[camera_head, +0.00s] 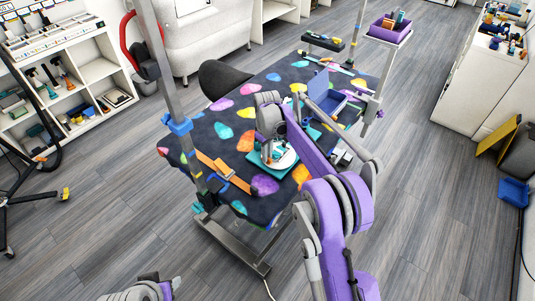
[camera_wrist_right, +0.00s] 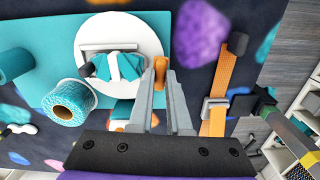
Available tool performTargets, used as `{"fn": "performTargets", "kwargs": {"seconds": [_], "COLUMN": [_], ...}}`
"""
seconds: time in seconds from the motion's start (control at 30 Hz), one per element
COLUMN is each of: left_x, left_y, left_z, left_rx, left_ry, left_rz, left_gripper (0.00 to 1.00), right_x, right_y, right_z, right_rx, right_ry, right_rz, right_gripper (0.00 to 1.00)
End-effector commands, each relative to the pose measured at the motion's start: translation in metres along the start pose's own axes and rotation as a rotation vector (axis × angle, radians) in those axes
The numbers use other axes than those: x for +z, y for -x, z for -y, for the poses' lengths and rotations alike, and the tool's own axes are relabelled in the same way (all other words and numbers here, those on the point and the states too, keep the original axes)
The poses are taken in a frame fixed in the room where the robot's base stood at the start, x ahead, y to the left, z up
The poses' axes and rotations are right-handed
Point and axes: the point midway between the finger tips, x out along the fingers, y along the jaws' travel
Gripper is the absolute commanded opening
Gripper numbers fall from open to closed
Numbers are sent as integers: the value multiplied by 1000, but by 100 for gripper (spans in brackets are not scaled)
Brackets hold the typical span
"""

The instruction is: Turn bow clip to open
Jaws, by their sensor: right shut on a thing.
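The bow clip (camera_wrist_right: 118,67), a teal and white bow with a grey metal bar, lies on a round white plate (camera_wrist_right: 110,22) in the right wrist view. The plate rests on a teal mat (camera_wrist_right: 45,30) and also shows in the head view (camera_head: 286,160). A small orange tab (camera_wrist_right: 160,65) stands at the plate's right edge. My right gripper (camera_wrist_right: 163,75) is shut on this tab, its fingers close together. Whether the tab joins the bow is not clear. In the head view, my right gripper (camera_head: 270,148) is partly hidden by its own arm.
A teal spool (camera_wrist_right: 70,102) stands left of the fingers. An orange strap with a buckle (camera_wrist_right: 218,88) lies to their right. The table (camera_head: 205,105) has upright posts (camera_head: 160,55) and a blue box (camera_head: 322,95). Open floor lies around it.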

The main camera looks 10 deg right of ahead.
Motion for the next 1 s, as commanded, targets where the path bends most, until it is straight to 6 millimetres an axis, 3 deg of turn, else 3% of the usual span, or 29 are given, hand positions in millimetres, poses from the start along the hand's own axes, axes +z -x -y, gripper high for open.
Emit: {"fn": "performTargets", "kwargs": {"seconds": [0.3,0.8,0.83,0.97,1.0], "left_x": [0,0,0,0,0], "left_y": [0,0,0,0,0], "left_z": [0,0,0,0,0], "left_rx": [0,0,0,0,0], "left_ry": [0,0,0,0,0], "left_rz": [0,0,0,0,0], "left_gripper": [50,50,50,50,50], "right_x": [0,0,0,0,0], "right_y": [0,0,0,0,0], "right_z": [1,1,1,1,1], "right_rx": [1,1,1,0,0], "right_ry": [100,114,114,114,114], "right_rz": [0,0,0,0,0], "right_gripper": [0,0,21,45,46]}}
